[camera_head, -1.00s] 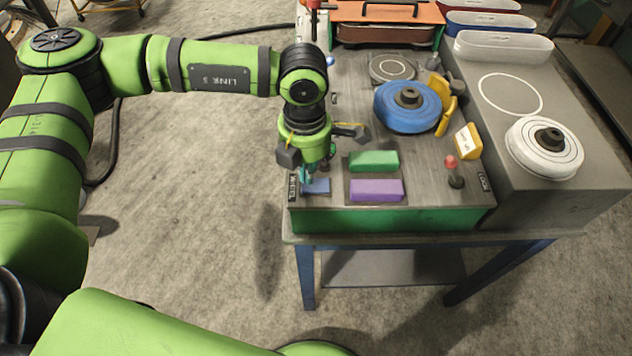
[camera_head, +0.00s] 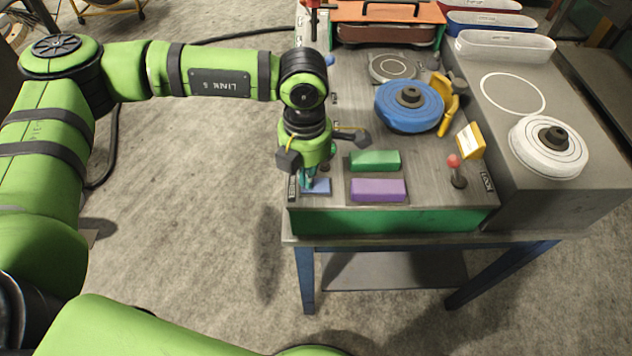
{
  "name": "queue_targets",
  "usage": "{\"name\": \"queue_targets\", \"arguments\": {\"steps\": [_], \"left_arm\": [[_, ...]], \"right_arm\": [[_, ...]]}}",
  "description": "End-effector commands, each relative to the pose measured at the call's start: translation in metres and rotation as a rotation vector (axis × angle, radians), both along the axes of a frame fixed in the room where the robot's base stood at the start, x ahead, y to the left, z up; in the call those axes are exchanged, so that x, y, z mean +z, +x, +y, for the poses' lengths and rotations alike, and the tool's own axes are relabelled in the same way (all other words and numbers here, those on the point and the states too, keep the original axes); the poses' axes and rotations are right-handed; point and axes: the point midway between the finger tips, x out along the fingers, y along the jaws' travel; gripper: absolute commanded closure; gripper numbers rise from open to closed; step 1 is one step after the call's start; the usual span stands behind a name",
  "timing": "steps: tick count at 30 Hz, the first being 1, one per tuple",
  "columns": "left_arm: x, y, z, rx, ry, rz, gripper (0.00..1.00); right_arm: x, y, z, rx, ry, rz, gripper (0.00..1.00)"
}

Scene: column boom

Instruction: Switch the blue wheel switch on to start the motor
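A small flat blue block, which looks like the blue switch (camera_head: 321,187), lies at the front left corner of the grey bench top, beside a dark label plate. A larger blue wheel (camera_head: 408,107) lies flat farther back on the same top, with a dark hub in its middle. My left gripper (camera_head: 307,181) points down at the left end of the small blue block. Its dark teal fingers look close together and partly cover the block; I cannot tell whether they touch it or whether they are shut. My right gripper is not in view.
A green block (camera_head: 375,160) and a purple block (camera_head: 378,190) lie right of the gripper. A red-tipped lever (camera_head: 456,172) stands near the right edge. A white wheel (camera_head: 547,147) and several bins are farther right and back.

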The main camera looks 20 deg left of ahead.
Motion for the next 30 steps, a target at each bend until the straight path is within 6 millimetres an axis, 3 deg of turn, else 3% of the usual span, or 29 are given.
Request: {"name": "queue_targets", "arguments": {"steps": [8,30], "left_arm": [[0.003,0.000,0.000,0.000,0.000,0.000,1.00],[0.062,0.000,0.000,0.000,-0.001,-0.001,1.00]], "right_arm": [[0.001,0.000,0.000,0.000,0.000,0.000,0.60],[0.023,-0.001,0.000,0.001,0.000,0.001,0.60]]}}
